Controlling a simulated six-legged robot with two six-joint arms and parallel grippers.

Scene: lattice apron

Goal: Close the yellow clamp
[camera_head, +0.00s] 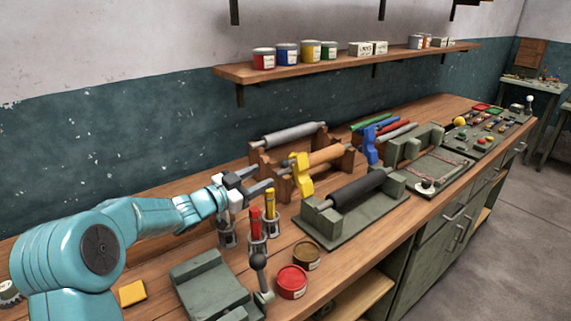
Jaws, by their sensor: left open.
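The yellow clamp (302,176) stands upright at the near end of a wooden stand that carries an orange-brown roller (330,156), left of the middle of the bench. I cannot tell from this view how far the clamp is open. My left gripper (262,180) reaches in from the left. Its fingers are apart and empty, and they point right toward the clamp, a short gap to its left. My right gripper is not in view.
Holders with a red (256,223) and a yellow stick (270,203) stand just below my left gripper. A black roller (360,188) on a green base lies in front of the clamp. A blue clamp (370,146) stands behind right. A red tin (292,281) sits near the front edge.

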